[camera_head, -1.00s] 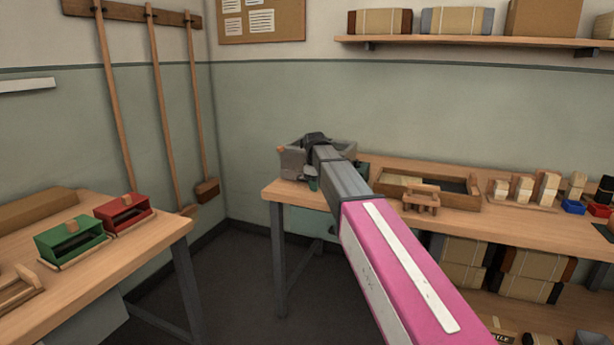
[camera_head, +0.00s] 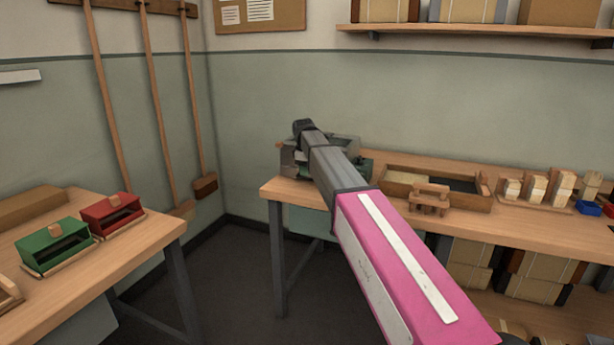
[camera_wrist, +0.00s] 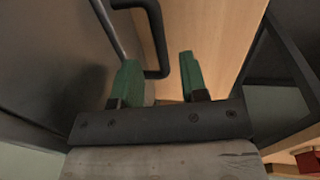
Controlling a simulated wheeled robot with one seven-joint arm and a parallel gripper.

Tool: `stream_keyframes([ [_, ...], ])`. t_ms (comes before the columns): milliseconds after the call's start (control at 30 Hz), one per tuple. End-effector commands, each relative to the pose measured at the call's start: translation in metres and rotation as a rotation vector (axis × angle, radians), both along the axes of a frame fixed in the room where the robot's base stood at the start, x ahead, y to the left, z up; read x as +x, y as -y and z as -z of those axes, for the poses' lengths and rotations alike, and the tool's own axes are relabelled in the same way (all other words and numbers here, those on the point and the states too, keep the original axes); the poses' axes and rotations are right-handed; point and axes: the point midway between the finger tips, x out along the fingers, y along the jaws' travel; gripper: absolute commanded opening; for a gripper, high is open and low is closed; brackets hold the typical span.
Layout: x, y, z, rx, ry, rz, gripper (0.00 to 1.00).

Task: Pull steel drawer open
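My gripper (camera_wrist: 160,80) shows in the wrist view with two green fingers apart and nothing clasped between them. A dark, bent bar handle (camera_wrist: 157,40) lies just ahead, its lower end in line with the gap between the fingers. Whether a finger touches it I cannot tell. A dark grey, metal-like face (camera_wrist: 45,50) fills the left of that view; I cannot tell if it is the steel drawer. In the head view my arm reaches to the back bench's left end, where a grey-green object (camera_head: 345,150) is partly hidden behind it. The fingers are not clear there.
The back bench (camera_head: 285,190) carries a wooden tray (camera_head: 480,195), a small wooden stand (camera_head: 430,198) and several blocks. The left bench (camera_head: 130,245) holds a green box (camera_head: 55,245) and a red box (camera_head: 112,215). Open floor (camera_head: 240,275) lies between the benches.

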Motion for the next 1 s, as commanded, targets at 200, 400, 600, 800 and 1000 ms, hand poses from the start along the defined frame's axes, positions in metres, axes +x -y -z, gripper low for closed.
stream_keyframes([
  [200, 0.004, 0.002, 0.024, 0.0, 0.0, 0.001, 0.4],
  [400, 0.005, 0.002, 0.03, 0.0, 0.0, 0.001, 0.4],
  [600, 0.005, 0.002, 0.03, 0.0, 0.0, 0.001, 0.4],
  [800, 0.005, 0.002, 0.03, 0.0, 0.0, 0.001, 0.0],
  [1000, -0.008, -0.002, 0.03, 0.001, 0.0, -0.001, 0.0],
])
